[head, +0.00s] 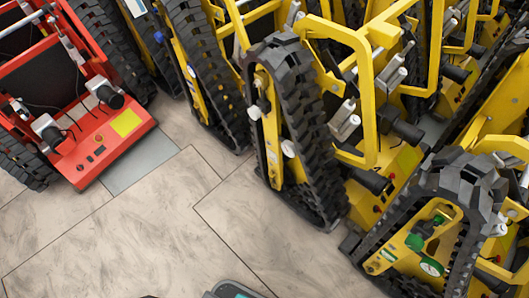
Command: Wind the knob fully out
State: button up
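Several tracked carriers stand on the floor, and more than one knob-like part shows on them. A green knob-like part (415,241) sits on the side plate of the yellow carrier (376,262) at the lower right, above a round green-rimmed disc (431,267). Pale round knobs (288,148) show on the side of the middle yellow carrier (270,120). A small blue knob (159,37) shows at the upper left. I cannot tell which one the task names, or how far any is wound.
A red carrier (90,155) with a yellow panel and small buttons stands at the left. Black rubber tracks (315,165) and yellow tube frames crowd the right and top. The tiled floor (130,240) is clear at the lower left and centre. A dark grey edge (235,290) shows at the bottom.

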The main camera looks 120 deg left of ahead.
aim_at(255, 111)
jog(key=u, duration=0.2)
jog(key=k, duration=0.25)
jog(key=u, duration=1.95)
jog(key=i, duration=0.1)
jog(key=u, duration=2.4)
